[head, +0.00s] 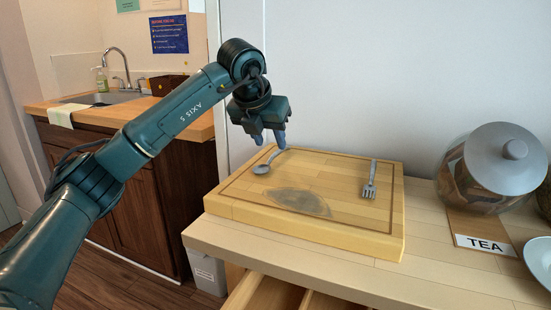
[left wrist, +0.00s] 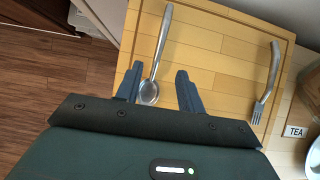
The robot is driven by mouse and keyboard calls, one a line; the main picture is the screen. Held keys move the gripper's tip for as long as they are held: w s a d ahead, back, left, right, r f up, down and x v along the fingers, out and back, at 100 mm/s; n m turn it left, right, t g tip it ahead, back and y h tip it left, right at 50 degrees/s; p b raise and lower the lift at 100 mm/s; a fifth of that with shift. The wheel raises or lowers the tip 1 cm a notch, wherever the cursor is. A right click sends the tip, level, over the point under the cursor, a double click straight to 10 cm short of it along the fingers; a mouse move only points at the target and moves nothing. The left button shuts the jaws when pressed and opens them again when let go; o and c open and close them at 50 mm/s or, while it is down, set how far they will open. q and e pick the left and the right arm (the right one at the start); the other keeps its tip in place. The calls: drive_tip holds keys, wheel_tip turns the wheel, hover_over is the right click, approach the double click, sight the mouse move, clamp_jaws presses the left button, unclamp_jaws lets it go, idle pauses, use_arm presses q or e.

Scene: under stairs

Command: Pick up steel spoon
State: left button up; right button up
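The steel spoon (head: 262,168) lies on the wooden cutting board (head: 320,231) near its back left corner. It also shows in the left wrist view (left wrist: 162,45), with its bowl toward my gripper and its handle pointing away. My left gripper (head: 268,140) is above the spoon's handle end in the head view. In the left wrist view its two blue fingers (left wrist: 158,88) are apart, with the spoon's bowl seen between them, nearer the left finger. Nothing is held. My right gripper is not in view.
A fork (head: 370,180) lies on the board's right side. A glass jar (head: 478,178) with a grey lid and a TEA label (head: 484,245) stand to the right, beside a plate (head: 541,262). An open drawer (head: 265,293) is below the counter. A sink (head: 100,98) is at the back left.

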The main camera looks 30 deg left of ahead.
sight(274, 153)
use_arm(q)
drive_tip(key=x, duration=0.5)
drive_tip(key=shift+w+a+b, duration=0.15)
drive_tip(key=shift+b, duration=0.15)
clamp_jaws()
